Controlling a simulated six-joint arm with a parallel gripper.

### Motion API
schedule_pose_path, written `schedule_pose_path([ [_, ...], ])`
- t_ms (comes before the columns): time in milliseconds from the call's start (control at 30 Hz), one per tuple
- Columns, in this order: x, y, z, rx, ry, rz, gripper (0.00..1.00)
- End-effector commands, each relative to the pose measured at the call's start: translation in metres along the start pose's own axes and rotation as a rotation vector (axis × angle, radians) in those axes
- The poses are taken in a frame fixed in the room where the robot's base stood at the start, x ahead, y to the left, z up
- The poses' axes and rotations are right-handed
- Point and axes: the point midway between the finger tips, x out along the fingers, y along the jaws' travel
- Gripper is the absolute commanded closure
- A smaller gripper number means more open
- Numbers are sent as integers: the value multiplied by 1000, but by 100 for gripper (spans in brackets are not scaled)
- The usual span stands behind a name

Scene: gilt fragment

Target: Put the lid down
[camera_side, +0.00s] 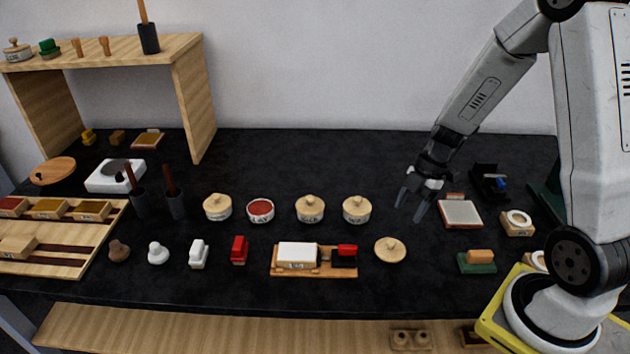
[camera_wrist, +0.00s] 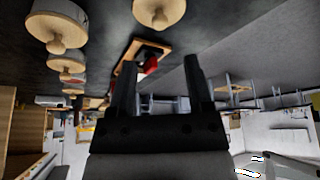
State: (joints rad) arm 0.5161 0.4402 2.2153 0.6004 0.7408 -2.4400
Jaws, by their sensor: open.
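A round wooden lid (camera_side: 390,251) with a small knob lies knob-up on the black table, apart from the jars; in the wrist view it shows at the top edge (camera_wrist: 158,12). An open white jar with red content (camera_side: 260,210) stands in the jar row. Lidded jars (camera_side: 310,209) stand around it, one of them nearest my gripper (camera_side: 356,210). My gripper (camera_side: 410,211) is open and empty, above the table, right of the jars and up and right of the lid. In the wrist view its fingers (camera_wrist: 161,66) are spread with nothing between them.
A wooden board with a white block and red stamp (camera_side: 297,256) lies left of the lid. A white-topped pad (camera_side: 460,213) and a green-based block (camera_side: 477,262) are to the right. A wooden shelf (camera_side: 190,100) stands back left. The table behind the jars is clear.

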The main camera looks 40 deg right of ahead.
Motion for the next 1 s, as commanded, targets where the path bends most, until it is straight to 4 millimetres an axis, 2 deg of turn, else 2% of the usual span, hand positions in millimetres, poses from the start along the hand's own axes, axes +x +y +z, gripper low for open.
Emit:
schedule_pose_path([
  [100, -16, 1, 0, -1, -1, 4, 35],
  [300, -30, 0, 0, -1, -1, 1, 35],
  [1000, -33, 0, 0, 2, -2, -1, 35],
])
